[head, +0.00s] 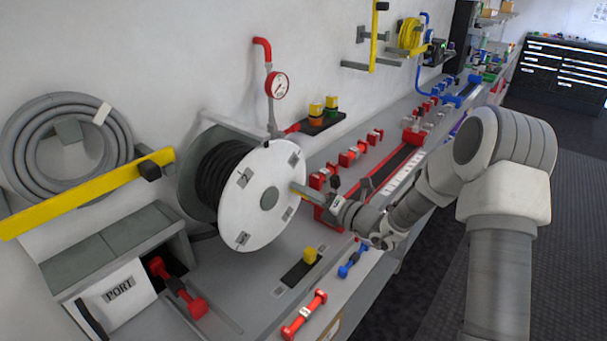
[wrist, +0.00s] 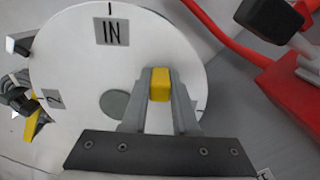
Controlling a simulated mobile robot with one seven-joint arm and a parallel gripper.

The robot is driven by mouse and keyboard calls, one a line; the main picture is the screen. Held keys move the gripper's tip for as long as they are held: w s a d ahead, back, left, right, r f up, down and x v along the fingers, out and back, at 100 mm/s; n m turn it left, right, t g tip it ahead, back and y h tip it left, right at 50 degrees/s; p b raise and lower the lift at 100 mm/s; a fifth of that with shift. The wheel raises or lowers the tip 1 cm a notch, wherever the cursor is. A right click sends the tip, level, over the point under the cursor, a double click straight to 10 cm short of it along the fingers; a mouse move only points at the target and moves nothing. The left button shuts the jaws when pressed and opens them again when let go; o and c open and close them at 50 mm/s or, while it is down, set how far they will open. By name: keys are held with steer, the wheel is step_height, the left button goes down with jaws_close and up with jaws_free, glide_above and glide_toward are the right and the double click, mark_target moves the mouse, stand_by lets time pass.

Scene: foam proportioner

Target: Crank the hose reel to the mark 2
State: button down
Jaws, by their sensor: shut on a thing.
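The hose reel stands at the centre of the head view, with a white front disc (head: 265,195) and dark hose (head: 218,172) wound behind it. In the wrist view the disc (wrist: 75,60) fills the left and middle. My gripper (head: 299,190) reaches the disc's right side. Its fingers are shut on the yellow crank handle (wrist: 160,83), right of the grey hub (wrist: 115,103). The handle is mostly hidden in the head view.
A red pipe with a gauge (head: 277,86) rises behind the reel. A yellow lever (head: 85,192) and coiled grey hose (head: 65,145) are left. Red-handled fittings (head: 353,154) line the bench at right. A yellow knob (head: 309,255) and red handle (head: 304,314) lie in front.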

mark_target(288, 205)
steer(key=m+p, duration=0.1)
steer(key=f+m+p, duration=0.2)
steer(key=shift+s+a+f+m, duration=0.15)
steer(key=shift+s+a+m, duration=0.1)
steer(key=shift+s+m, duration=0.1)
steer(key=shift+s+a+f+m+p, duration=0.3)
steer(key=shift+f+m+p, duration=0.25)
steer(key=shift+m, duration=0.25)
steer(key=shift+s+a+f+m+p, duration=0.15)
steer(key=shift+s+f+m+p, duration=0.1)
steer(key=shift+f+m+p, duration=0.4)
steer(key=c, duration=0.7)
jaws_free()
steer(key=shift+r, duration=0.1)
steer(key=shift+s+d, duration=0.1)
steer(key=v, duration=1.7)
steer(key=shift+s+b, duration=0.1)
steer(key=shift+b, duration=0.25)
